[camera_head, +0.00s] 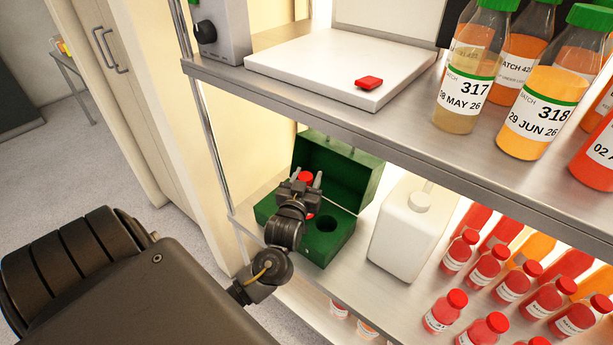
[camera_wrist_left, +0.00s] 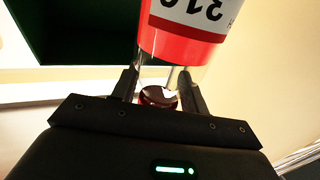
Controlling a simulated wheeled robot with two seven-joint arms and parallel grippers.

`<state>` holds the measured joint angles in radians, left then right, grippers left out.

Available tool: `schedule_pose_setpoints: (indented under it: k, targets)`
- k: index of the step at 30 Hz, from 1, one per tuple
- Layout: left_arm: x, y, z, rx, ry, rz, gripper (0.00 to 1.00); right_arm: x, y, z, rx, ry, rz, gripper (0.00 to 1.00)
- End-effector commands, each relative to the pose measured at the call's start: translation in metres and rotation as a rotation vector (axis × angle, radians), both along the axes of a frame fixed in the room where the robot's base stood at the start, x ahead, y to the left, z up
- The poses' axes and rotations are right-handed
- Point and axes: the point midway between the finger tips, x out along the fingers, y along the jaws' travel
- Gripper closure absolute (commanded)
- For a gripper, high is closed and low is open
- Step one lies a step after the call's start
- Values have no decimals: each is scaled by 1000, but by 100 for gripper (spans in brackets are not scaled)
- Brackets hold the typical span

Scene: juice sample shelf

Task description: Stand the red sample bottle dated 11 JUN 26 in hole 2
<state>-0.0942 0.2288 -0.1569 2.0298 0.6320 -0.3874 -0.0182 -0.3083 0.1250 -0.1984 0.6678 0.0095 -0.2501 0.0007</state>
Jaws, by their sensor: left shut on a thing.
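The open green case (camera_head: 318,248) stands on the lower shelf, its lid raised at the back. One dark, empty hole (camera_head: 326,224) shows in it; the rest of its top is partly hidden by my arm, and I cannot read hole numbers. My left gripper (camera_head: 303,181) is over the left part of the case, shut on a red-capped bottle (camera_head: 306,177). In the left wrist view the bottle (camera_wrist_left: 190,45) has a red-banded white label with number 316, upside down, and its neck is between the fingers (camera_wrist_left: 160,88). No date is readable. I cannot tell whether the bottle touches the case.
A white jug (camera_head: 403,235) stands right of the case, with several red-capped bottles (camera_head: 487,266) beyond it. The upper shelf edge (camera_head: 400,145) overhangs this area. Above are a white slab (camera_head: 310,72) with a red object (camera_head: 369,83) and large juice bottles (camera_head: 468,85).

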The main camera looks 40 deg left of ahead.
Motion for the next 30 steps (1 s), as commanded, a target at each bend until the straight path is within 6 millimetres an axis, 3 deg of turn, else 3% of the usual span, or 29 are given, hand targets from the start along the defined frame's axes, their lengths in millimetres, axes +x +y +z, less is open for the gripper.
schedule_pose_setpoints:
  k: [30]
  targets:
    - [0,0,-7,0,-2,1,100,-1,0,1,0,1,0,64]
